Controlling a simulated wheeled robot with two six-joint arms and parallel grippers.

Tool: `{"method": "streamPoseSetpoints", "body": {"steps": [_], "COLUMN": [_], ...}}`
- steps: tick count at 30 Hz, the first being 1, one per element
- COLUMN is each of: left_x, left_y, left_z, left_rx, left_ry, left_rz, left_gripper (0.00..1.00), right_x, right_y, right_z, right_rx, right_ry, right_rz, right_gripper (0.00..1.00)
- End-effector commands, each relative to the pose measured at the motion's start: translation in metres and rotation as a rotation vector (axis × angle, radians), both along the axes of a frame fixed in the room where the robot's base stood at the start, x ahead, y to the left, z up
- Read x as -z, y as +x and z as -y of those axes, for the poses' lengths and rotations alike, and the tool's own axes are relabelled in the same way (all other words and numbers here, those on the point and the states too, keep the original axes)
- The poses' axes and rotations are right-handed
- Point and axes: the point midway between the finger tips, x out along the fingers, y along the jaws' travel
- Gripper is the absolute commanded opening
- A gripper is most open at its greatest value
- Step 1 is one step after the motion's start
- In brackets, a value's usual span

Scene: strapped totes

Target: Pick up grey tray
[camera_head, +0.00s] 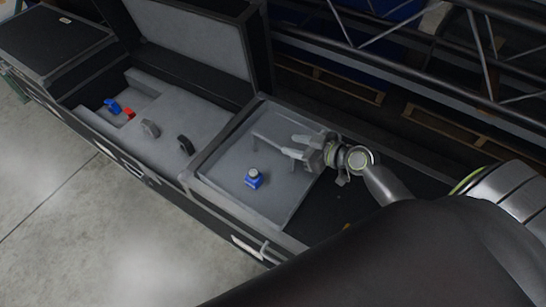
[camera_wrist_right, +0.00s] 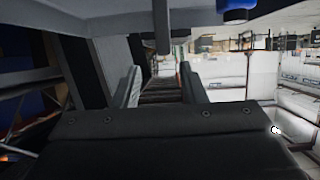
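The grey tray (camera_head: 225,185) is a flat, shallow panel with a raised rim, set in the dark case at the middle of the head view. A small blue item with a grey top (camera_head: 253,179) stands on it. My right gripper (camera_head: 269,144) is over the far right part of the tray, its fingers pointing left. The fingers are spread, with nothing seen held between them; they also show apart in the right wrist view (camera_wrist_right: 161,68). I cannot tell whether they touch the tray. My left gripper is not in view.
To the left, an open case with a raised lid (camera_head: 190,35) holds a grey insert (camera_head: 190,105) with blue, red and dark pieces. Pallets (camera_head: 335,85) and metal trusses (camera_head: 430,50) stand behind. The concrete floor (camera_head: 60,200) in front is clear.

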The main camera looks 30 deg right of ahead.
Motion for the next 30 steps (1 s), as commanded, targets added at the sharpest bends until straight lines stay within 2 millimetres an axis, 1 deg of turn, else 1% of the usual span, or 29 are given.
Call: {"method": "streamPoseSetpoints", "body": {"steps": [1, 8, 12, 17, 26, 30], "left_x": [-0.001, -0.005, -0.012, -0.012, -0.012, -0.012], "left_y": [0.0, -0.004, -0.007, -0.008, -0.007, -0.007], "left_z": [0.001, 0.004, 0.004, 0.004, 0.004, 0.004], "left_rx": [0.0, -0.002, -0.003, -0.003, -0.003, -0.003], "left_ry": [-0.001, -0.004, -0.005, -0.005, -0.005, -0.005], "left_rz": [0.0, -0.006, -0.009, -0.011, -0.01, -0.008], "left_gripper": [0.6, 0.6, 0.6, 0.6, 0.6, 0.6], "right_x": [0.001, 0.005, 0.011, 0.02, 0.023, 0.023], "right_y": [0.005, 0.016, 0.031, 0.045, 0.048, 0.048], "right_z": [-0.003, -0.011, -0.025, -0.032, -0.033, -0.033], "right_rx": [0.001, -0.001, 0.0, -0.001, 0.0, 0.0], "right_ry": [0.002, 0.002, 0.004, 0.0, -0.001, -0.001], "right_rz": [0.0, 0.0, -0.001, 0.0, 0.0, 0.0], "right_gripper": [0.38, 0.38, 0.38, 0.38, 0.38, 0.21]}}
